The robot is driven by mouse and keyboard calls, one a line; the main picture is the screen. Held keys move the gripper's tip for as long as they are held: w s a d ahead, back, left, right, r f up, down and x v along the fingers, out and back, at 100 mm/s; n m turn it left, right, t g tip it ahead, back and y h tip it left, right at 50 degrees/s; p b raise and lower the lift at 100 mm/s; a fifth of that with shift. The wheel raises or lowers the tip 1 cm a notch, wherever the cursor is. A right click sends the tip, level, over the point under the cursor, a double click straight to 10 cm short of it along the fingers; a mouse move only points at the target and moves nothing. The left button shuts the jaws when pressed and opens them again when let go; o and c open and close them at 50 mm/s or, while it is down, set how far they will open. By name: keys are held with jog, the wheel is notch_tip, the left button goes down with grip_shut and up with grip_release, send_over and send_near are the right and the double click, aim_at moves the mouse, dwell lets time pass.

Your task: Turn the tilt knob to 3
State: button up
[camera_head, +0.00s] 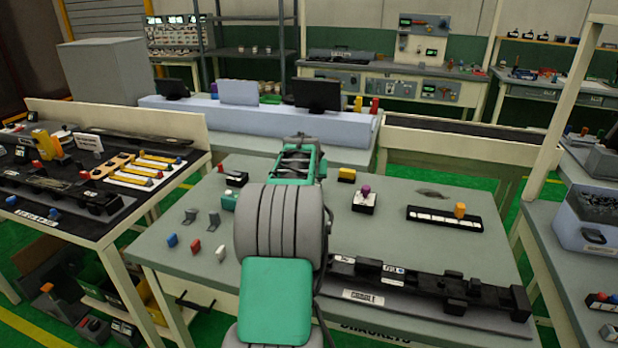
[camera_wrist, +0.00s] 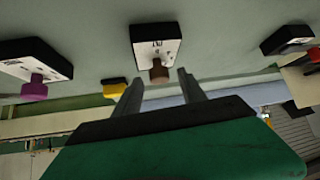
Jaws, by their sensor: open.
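In the wrist view, a black box with a white labelled face (camera_wrist: 155,42) carries a brown knob (camera_wrist: 159,72); its lettering is too small to read surely. My gripper (camera_wrist: 160,77) is open, its two grey fingers on either side of the brown knob in the picture. Whether the fingertips reach around the knob or stop short of it, I cannot tell. I see no contact. In the head view my arm covers this box and the fingers. I cannot read the knob's setting.
A box with a purple knob (camera_head: 365,190) stands right of my arm, with a yellow block (camera_head: 346,174) behind it. A box with a red button (camera_head: 236,177) stands left. A black strip with an orange piece (camera_head: 459,210) and a long black fixture (camera_head: 430,284) lie at right.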

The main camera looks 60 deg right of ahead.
jog(key=v, duration=0.7)
jog(key=shift+a+r+b, duration=0.25)
jog(key=shift+r+b, duration=0.05)
jog(key=shift+b, duration=0.05)
jog(key=shift+s, duration=0.1)
